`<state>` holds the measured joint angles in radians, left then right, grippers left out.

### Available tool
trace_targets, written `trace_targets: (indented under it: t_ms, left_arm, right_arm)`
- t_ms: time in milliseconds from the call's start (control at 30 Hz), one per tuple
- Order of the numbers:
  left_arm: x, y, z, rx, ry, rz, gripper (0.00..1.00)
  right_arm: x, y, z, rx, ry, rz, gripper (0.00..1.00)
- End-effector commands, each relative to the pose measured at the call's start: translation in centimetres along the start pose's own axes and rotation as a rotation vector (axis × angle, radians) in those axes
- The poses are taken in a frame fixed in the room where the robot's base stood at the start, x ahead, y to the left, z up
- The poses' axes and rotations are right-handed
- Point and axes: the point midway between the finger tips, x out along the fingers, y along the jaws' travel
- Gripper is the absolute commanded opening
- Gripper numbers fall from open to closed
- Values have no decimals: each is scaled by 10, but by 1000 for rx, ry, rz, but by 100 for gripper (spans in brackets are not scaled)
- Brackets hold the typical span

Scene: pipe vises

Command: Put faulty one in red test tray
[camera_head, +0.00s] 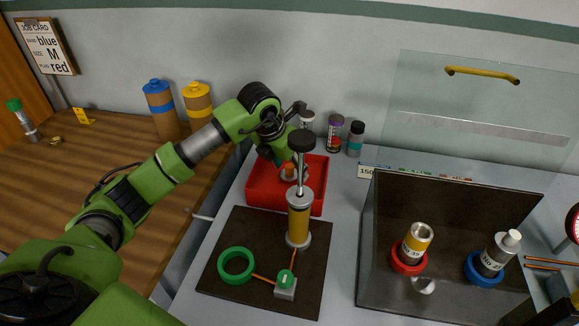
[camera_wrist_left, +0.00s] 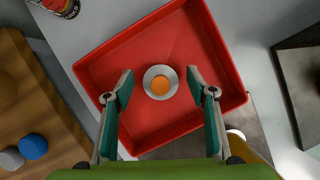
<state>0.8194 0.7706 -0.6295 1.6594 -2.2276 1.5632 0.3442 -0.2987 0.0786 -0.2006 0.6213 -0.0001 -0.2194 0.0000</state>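The red tray (camera_head: 258,190) stands at the back left of the grey bench and fills much of the left wrist view (camera_wrist_left: 140,138). A pale round part with an orange centre (camera_wrist_left: 160,82) is in the tray, seen from above; its orange top shows in the head view (camera_head: 289,171). My left gripper (camera_wrist_left: 159,75) is over the tray, its two fingers spread wide on either side of the part, with visible gaps. In the head view the gripper (camera_head: 290,162) is partly hidden behind the pump. My right gripper is not in view.
A yellow-bodied pump (camera_head: 299,220) stands upright on a dark mat (camera_head: 235,220) in front of the tray, beside a green ring (camera_head: 236,281). An open dark box (camera_head: 445,215) with a raised clear lid holds a part in a red ring (camera_head: 409,260) and another in a blue ring (camera_head: 484,268).

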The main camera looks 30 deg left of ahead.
Motion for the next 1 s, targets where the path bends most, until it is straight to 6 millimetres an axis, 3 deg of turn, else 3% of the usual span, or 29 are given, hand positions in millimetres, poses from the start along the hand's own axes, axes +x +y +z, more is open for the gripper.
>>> trace_targets:
  t_ms: [267, 700, 1000]
  left_arm:
    - [-10, 1, 2, 0, -3, 1, 51]
    - [-98, 1, 1, 1, -4, 2, 51]
    - [-122, 0, 1, -1, 0, 0, 51]
  right_arm:
    - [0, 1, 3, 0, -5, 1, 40]
    - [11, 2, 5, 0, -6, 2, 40]
    - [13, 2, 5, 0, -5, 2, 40]
